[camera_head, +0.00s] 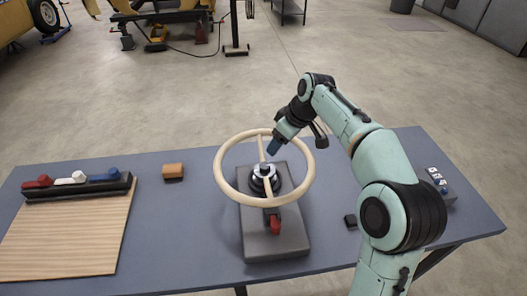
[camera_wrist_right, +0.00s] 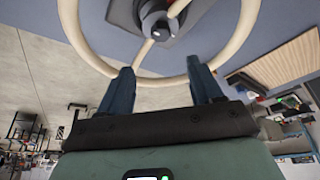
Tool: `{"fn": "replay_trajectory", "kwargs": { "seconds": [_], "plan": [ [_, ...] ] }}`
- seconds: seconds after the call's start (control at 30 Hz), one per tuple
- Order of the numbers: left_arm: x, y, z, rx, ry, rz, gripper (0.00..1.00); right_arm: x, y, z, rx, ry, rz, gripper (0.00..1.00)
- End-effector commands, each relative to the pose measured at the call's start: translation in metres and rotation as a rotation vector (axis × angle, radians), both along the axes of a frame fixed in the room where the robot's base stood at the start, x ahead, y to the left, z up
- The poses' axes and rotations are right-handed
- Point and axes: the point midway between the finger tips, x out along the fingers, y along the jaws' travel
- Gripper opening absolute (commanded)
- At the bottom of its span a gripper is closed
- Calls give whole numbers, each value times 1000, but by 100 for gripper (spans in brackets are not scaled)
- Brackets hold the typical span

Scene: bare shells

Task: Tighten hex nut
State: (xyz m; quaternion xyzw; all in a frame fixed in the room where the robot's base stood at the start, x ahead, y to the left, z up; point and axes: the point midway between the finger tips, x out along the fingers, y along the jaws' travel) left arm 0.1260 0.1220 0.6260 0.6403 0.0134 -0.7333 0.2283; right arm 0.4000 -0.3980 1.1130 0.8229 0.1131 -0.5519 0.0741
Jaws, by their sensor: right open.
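A cream steering wheel (camera_head: 223,190) stands on a dark grey base (camera_head: 290,240) at the middle of the table. Its dark hub has a light metal centre (camera_head: 263,170), where the hex nut seems to sit; it is too small to make out its faces. In the right wrist view the hub centre (camera_wrist_right: 161,29) shows at the top, with the wheel's rim (camera_wrist_right: 242,40) around it. My right gripper (camera_head: 273,147) is over the far right part of the wheel, pointing down. Its two dark blue fingers (camera_wrist_right: 160,66) are apart with nothing held between them. My left gripper is out of view.
A red part (camera_head: 275,224) sits on the base's front. A wooden board (camera_head: 65,240) and a black rack (camera_head: 80,187) with red, white and blue pieces lie left. An orange block (camera_head: 173,170), a small dark block (camera_head: 351,221) and a grey button box (camera_head: 437,182) stand apart.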

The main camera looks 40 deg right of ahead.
Motion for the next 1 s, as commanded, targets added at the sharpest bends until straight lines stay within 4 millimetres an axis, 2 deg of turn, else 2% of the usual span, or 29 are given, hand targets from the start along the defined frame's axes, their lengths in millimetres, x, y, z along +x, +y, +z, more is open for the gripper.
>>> {"fn": "replay_trajectory", "kwargs": {
  "seconds": [0.17, 0.5, 0.7, 1.0],
  "plan": [
    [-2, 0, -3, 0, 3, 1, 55, 4, 2, -12, 1, 3, 1, 65],
    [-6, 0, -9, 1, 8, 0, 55, 28, 9, -76, 1, 6, 1, 65],
    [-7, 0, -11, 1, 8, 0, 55, 41, 12, -107, 1, 3, 0, 65],
    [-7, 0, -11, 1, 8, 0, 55, 49, 14, -124, 0, 0, 0, 65]
  ]
}}
